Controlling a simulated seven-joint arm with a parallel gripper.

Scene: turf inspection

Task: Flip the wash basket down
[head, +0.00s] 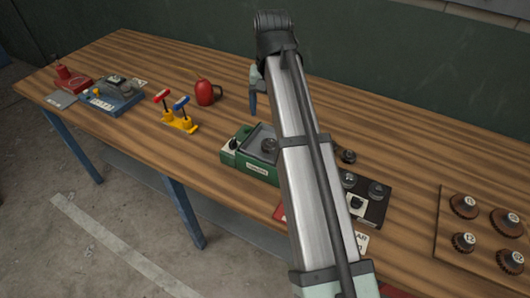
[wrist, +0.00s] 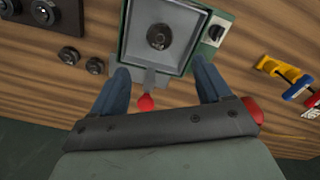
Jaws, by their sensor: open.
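The wash basket (wrist: 132,45) is a grey square tray with a dark round part (wrist: 158,37) lying in it. A grey tab with a red knob (wrist: 146,102) sticks out from its near side in the wrist view. It belongs to a green unit (wrist: 218,22) with a dial, which also shows in the head view (head: 250,166). My gripper (wrist: 163,76) is open and empty, its blue fingers on either side of the tab and knob, apart from them. In the head view my arm hides most of my gripper and part of the unit.
Right of the unit stands a black box (head: 376,208) with knobs, with a loose round part (head: 348,156) behind it. A board (head: 450,215) with several toothed parts lies at far right. A red can (head: 205,93) and a yellow stand (head: 179,122) with T-handles are left.

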